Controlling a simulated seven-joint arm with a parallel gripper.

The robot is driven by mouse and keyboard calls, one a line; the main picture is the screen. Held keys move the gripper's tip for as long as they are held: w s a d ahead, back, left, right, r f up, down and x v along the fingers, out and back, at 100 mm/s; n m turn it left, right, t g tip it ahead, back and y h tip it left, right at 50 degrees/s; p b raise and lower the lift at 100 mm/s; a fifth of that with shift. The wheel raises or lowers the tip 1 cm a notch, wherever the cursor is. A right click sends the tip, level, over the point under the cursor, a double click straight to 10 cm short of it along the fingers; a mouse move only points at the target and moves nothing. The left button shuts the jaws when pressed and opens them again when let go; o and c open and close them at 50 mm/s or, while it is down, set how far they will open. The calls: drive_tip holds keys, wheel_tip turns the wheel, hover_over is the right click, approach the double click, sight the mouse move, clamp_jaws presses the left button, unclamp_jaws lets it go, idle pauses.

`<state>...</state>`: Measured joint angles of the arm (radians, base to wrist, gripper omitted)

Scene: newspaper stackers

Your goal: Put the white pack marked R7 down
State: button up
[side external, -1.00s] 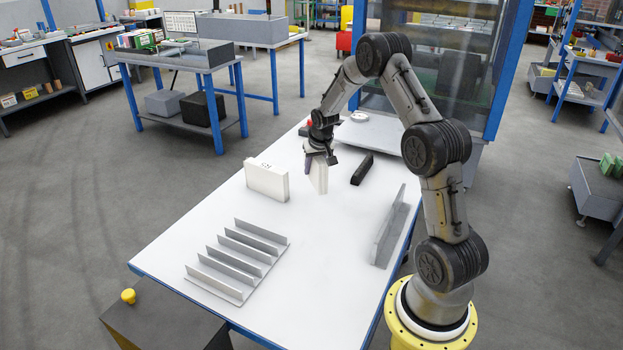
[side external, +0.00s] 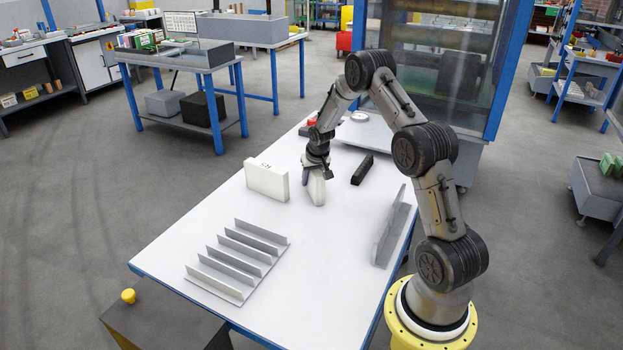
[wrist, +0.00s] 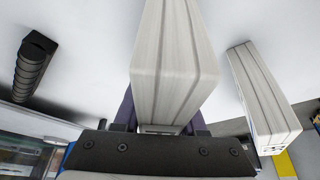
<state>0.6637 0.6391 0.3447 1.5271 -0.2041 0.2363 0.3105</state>
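My gripper (side external: 313,180) is shut on a white pack (side external: 317,190), which stands upright between its purple fingers. In the wrist view, the held pack (wrist: 175,65) fills the middle, with a finger on each side. Its lower edge is at or very near the white tabletop in the side view; I cannot tell if it touches. No R7 mark is readable on it. A second white pack (side external: 267,182) stands upright on the table to the left, apart from the held one. It bears dark marking that I cannot read, and shows at right in the wrist view (wrist: 262,95).
A grey slotted rack (side external: 238,262) lies at the table's front left. A black block (side external: 362,169) lies right of the held pack. A grey upright plate (side external: 391,228) stands near the right edge. The white tabletop (side external: 320,260) is clear in the middle front.

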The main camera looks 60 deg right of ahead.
sight(316, 171)
drive_tip(key=o, duration=0.3)
drive_tip(key=shift+o, duration=0.2)
drive_tip(key=v, duration=1.2)
drive_tip(key=shift+r, duration=0.1)
drive_tip(key=s+a+r+n+t, duration=0.1)
drive_tip(key=s+a+r+n, duration=0.1)
drive_tip(key=a+r, duration=0.85)
drive_tip(key=s+a+r+n+y, duration=0.1)
drive_tip(key=s+a+r+n, duration=0.1)
drive_tip(key=s+a, duration=0.3)
drive_tip(key=s+a+r+n+t, duration=0.1)
drive_tip(key=s+a+r, duration=0.3)
drive_tip(key=a, duration=0.6)
drive_tip(key=s+n, duration=0.1)
drive_tip(key=s, duration=0.1)
drive_tip(key=shift+s+a+y, duration=0.3)
drive_tip(key=shift+a+y, duration=0.1)
drive_tip(key=shift+o, duration=0.3)
drive_tip(key=s+a+n+y, duration=0.1)
drive_tip(key=s+a+n, duration=0.1)
drive_tip(key=s+a, duration=0.3)
drive_tip(key=s+f, duration=0.1)
drive_tip(key=s, duration=0.3)
drive_tip(key=shift+s+a+n, duration=0.25)
drive_tip(key=shift+s+n, duration=0.05)
drive_tip(key=shift+n, duration=0.1)
drive_tip(key=shift+s+a+f, duration=0.1)
drive_tip(key=shift+s+f, duration=0.05)
drive_tip(key=shift+s, duration=0.2)
